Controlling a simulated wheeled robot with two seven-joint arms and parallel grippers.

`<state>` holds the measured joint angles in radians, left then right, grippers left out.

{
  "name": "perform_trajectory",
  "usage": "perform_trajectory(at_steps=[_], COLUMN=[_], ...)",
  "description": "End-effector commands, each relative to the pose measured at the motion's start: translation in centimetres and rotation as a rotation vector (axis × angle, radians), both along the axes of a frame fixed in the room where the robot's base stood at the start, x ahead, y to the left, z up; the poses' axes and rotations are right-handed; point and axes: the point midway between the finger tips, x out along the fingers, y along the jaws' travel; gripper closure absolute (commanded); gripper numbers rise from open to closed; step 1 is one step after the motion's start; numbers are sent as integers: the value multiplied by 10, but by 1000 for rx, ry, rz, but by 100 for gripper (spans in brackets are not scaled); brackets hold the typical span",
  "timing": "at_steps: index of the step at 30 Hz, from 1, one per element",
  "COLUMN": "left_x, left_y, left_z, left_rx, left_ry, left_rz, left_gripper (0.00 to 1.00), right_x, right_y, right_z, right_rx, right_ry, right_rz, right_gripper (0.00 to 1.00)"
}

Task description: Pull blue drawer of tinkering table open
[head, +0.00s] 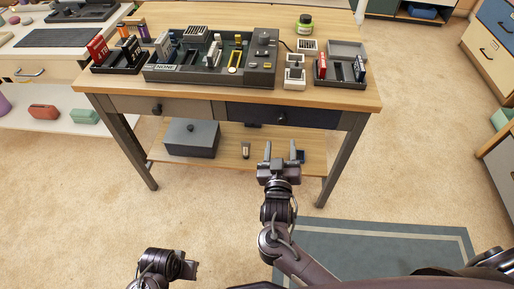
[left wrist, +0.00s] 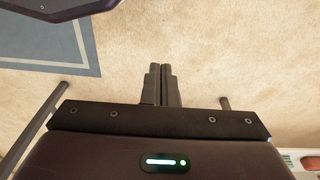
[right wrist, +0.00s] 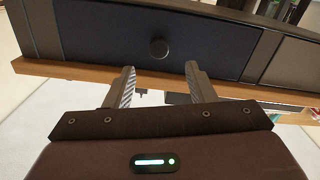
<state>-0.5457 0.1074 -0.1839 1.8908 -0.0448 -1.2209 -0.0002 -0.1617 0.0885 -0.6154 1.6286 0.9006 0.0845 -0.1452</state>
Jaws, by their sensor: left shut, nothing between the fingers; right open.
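The tinkering table (head: 350,97) stands ahead with two drawers under its top. The dark blue drawer (head: 262,114) is on the right side and looks closed, with a round dark knob (head: 281,117). In the right wrist view the blue drawer front (right wrist: 110,38) and its knob (right wrist: 159,47) lie just beyond the fingertips. My right gripper (head: 280,152) is open and empty, in front of and below the drawer; it also shows in the right wrist view (right wrist: 161,78). My left gripper (left wrist: 161,72) is shut and empty, low over the floor, away from the table.
A beige drawer (head: 180,107) sits left of the blue one. Boxes and a control panel (head: 262,75) cover the tabletop. A grey box (head: 192,138) stands on the lower shelf (head: 228,152). A table leg (head: 343,158) is right of my right gripper. Open floor lies in front.

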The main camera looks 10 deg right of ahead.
Motion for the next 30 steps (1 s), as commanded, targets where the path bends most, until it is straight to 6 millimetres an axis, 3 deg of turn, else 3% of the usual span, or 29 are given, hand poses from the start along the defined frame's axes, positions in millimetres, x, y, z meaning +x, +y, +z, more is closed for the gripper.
perform_trajectory(at_steps=[5, 16, 28, 30], left_x=[1, -1, -1, -1], left_y=[-1, -3, -3, -3], left_z=[7, 29, 34, 34], left_rx=[-1, 0, 0, 0], left_ry=[0, 6, 5, 5], left_rz=[-3, -12, -13, -13], left_gripper=[100, 100, 100, 100], right_x=[14, 66, 75, 75], right_y=[-4, -19, -22, -22], right_z=[6, 4, 4, 4], right_rx=[1, 1, 3, 3], right_ry=[-18, -14, -11, -11], right_rz=[-6, -4, -4, -4], right_gripper=[50, 50, 50, 59])
